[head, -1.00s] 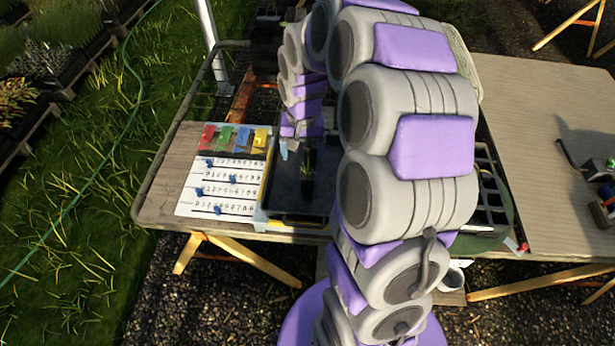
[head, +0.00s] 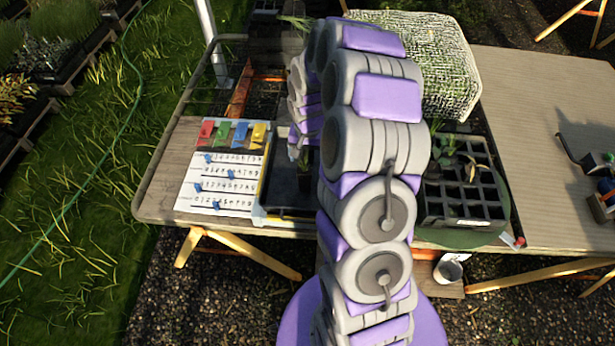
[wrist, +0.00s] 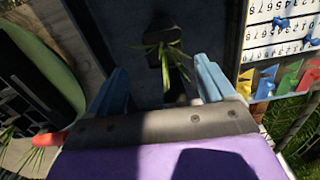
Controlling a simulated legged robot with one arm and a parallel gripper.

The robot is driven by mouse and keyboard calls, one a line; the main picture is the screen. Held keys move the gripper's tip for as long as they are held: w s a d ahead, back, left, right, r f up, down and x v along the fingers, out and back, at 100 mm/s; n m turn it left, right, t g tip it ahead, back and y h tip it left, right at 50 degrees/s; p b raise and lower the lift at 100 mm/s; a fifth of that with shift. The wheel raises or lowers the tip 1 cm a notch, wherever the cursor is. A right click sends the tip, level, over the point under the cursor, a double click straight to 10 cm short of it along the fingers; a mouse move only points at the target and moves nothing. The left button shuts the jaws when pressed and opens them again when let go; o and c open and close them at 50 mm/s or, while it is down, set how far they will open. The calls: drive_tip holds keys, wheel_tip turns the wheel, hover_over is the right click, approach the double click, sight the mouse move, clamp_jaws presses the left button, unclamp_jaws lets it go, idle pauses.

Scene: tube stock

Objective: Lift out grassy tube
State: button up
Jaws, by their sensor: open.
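A dark tube with grassy leaves (wrist: 163,50) stands in the dark tray (wrist: 105,30) in the wrist view, ahead of my gripper. In the head view a dark tube (head: 304,172) shows in the black tray (head: 285,195), partly hidden by my arm. My gripper (wrist: 162,82) is open, with nothing between its pale blue fingers. The tube is beyond the fingertips and roughly centred between them. A black cell rack (head: 462,210) with several leafy plants stands right of my arm in the head view.
A white counting board (head: 222,172) with coloured flags and blue sliders lies left of the tray. A woven green-white block (head: 430,60) stands behind the rack. A white cup (head: 450,268) is below the table's front edge. The right tabletop (head: 530,120) is largely clear.

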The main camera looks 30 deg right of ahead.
sight(303, 168)
drive_tip(key=f, duration=0.1)
drive_tip(key=a+f, duration=0.1)
drive_tip(key=f, duration=0.1)
drive_tip(key=shift+a+f, duration=0.35)
drive_tip(key=shift+f, duration=0.1)
drive_tip(key=shift+s+f, duration=0.1)
drive_tip(key=shift+f, duration=0.2)
drive_tip(key=f, duration=0.2)
drive_tip(key=d+f+b, duration=0.1)
drive_tip(key=f, duration=0.1)
drive_tip(key=shift+d+f, duration=0.1)
drive_tip(key=shift+f, duration=0.1)
drive_tip(key=shift+a, duration=0.3)
drive_tip(key=shift+c, duration=0.4)
drive_tip(key=shift+a+r, duration=0.1)
drive_tip(key=shift+a, duration=0.1)
drive_tip(key=c, duration=0.3)
drive_tip(key=shift+d, duration=0.3)
drive_tip(key=c, duration=0.8)
